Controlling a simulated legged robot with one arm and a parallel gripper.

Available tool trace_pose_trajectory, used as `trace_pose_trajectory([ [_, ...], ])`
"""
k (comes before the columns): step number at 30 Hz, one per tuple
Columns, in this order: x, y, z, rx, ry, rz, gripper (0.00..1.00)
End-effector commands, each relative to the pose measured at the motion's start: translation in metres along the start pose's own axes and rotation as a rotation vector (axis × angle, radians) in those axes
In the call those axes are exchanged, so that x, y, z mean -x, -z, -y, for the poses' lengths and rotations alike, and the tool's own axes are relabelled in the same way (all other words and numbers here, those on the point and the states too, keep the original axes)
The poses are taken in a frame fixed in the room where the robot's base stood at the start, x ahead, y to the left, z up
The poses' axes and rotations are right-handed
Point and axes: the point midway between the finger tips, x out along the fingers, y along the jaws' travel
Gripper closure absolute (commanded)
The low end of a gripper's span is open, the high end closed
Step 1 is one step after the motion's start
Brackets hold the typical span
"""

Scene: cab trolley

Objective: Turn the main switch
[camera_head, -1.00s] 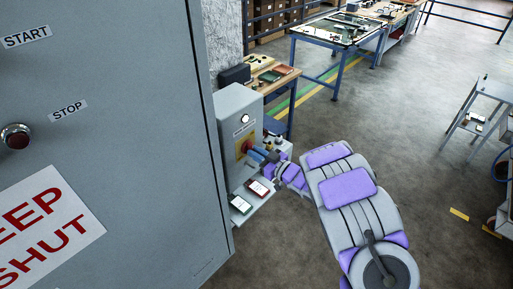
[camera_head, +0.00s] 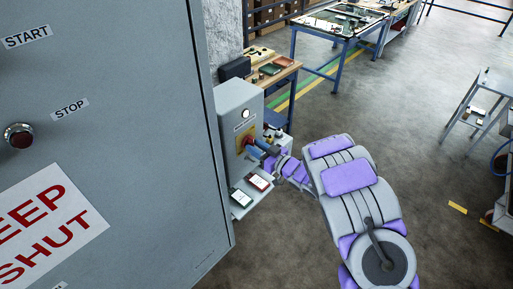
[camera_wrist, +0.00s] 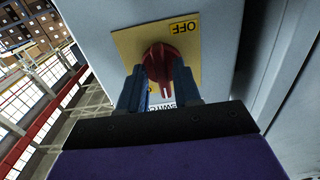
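The main switch is a red rotary knob (camera_wrist: 160,63) on a yellow plate (camera_wrist: 192,53) with an "OFF" label at its upper right in the wrist view. The plate is on the face of a grey box (camera_head: 236,99), and the red knob shows small in the head view (camera_head: 249,142). My gripper (camera_wrist: 160,85) has its two blue fingers on either side of the knob's handle. A gap seems to show beside the handle, so the fingers look open around it. Part of the lettering below the knob is hidden by the fingers.
A large grey cabinet (camera_head: 110,130) with START and STOP labels fills the left of the head view. A shelf with two small devices (camera_head: 250,190) juts out below the switch. A workbench (camera_head: 283,75) stands behind the box. Open floor (camera_head: 430,130) lies to the right.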

Motion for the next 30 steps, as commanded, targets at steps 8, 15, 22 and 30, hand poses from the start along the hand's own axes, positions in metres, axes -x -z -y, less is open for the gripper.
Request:
trace_pose_trajectory([
  [8, 0.001, 0.001, 0.001, 0.001, 0.000, 0.000, 0.61],
  [15, 0.021, -0.001, -0.001, 0.002, -0.003, 0.004, 0.61],
  [22, 0.071, -0.002, -0.001, 0.002, -0.006, 0.005, 0.61],
  [30, 0.130, -0.002, -0.001, 0.002, -0.005, 0.003, 0.61],
])
